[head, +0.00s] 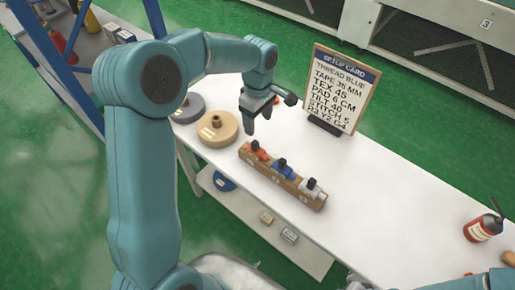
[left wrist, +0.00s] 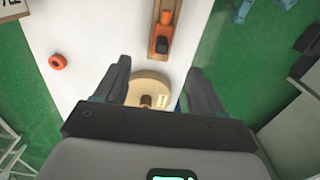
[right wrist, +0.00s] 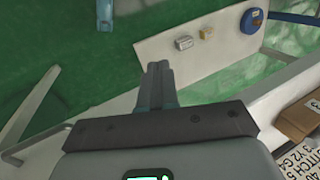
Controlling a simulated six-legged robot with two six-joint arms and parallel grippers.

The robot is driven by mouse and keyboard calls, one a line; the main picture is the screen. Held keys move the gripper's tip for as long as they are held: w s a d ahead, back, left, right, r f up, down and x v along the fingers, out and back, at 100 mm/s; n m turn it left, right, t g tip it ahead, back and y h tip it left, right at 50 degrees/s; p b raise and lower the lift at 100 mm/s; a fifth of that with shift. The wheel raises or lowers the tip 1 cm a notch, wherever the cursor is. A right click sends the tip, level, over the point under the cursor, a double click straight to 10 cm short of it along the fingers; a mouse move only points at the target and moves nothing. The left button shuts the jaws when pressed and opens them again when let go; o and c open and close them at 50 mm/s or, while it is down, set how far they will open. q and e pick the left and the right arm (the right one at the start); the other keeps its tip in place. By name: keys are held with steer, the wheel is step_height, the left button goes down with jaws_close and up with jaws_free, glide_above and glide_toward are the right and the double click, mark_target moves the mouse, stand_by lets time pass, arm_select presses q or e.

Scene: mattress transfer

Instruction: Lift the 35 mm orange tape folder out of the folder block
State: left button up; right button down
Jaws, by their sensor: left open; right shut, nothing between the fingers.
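The brown folder block (head: 300,197) lies on the white table in the head view, with an orange folder (head: 257,151), a blue folder (head: 281,169) and a white folder in a row. The orange folder, black-topped, is at the end nearer my left gripper and also shows in the left wrist view (left wrist: 161,30). My left gripper (head: 261,118) is open and empty, above the table and apart from the orange folder; its fingers (left wrist: 158,78) frame a tan disc instead. My right gripper (right wrist: 158,80) is shut and empty, away from the block.
A tan disc (head: 217,130) and a grey disc (head: 188,110) lie left of the block. The setup card (head: 338,88) stands behind it. An orange ring (left wrist: 57,62) lies on the table. The table between is clear.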

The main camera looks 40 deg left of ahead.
mark_target(257, 142)
arm_select(q)
step_height(257, 142, down, 7)
steer(key=shift+s+f+p, duration=0.1)
steer(key=shift+s+p, duration=0.05)
steer(key=shift+p, duration=0.15)
steer(key=shift+f, duration=0.35)
step_height(257, 142, down, 4)
steer(key=shift+s+a+r+p, duration=0.1)
steer(key=shift+a+p, duration=0.05)
steer(key=shift+p, duration=0.7)
steer(key=shift+f, duration=0.4)
steer(key=c, duration=1.2)
jaws_close()
steer(key=shift+r, duration=0.15)
steer(key=shift+r, duration=0.25)
step_height(257, 142, up, 19)
steer(key=b, duration=0.2)
steer(key=shift+r, duration=0.2)
